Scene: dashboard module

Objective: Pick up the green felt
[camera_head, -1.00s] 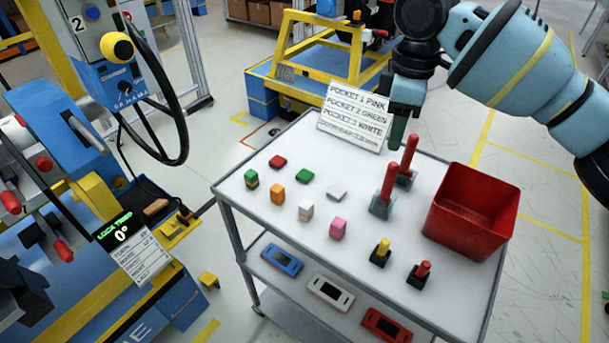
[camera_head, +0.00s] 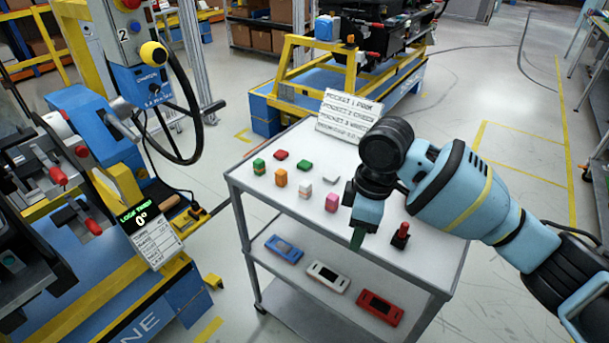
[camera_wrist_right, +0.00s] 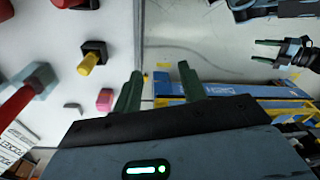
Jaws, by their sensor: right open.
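My right gripper (camera_head: 357,238) points down at the cart's front edge, well to the right of and nearer than the green piece. In the right wrist view its two fingers (camera_wrist_right: 158,84) are apart with nothing between them. Another gripper, apparently my left (camera_wrist_right: 258,50), shows there with its fingers apart. The green piece is not visible in that view.
Orange (camera_head: 281,178), white (camera_head: 305,189) and pink (camera_head: 331,201) blocks stand on the cart. A sign (camera_head: 348,114) stands at its far edge. My right arm covers the cart's right part. A red-topped black piece (camera_head: 401,235) stands beside the gripper.

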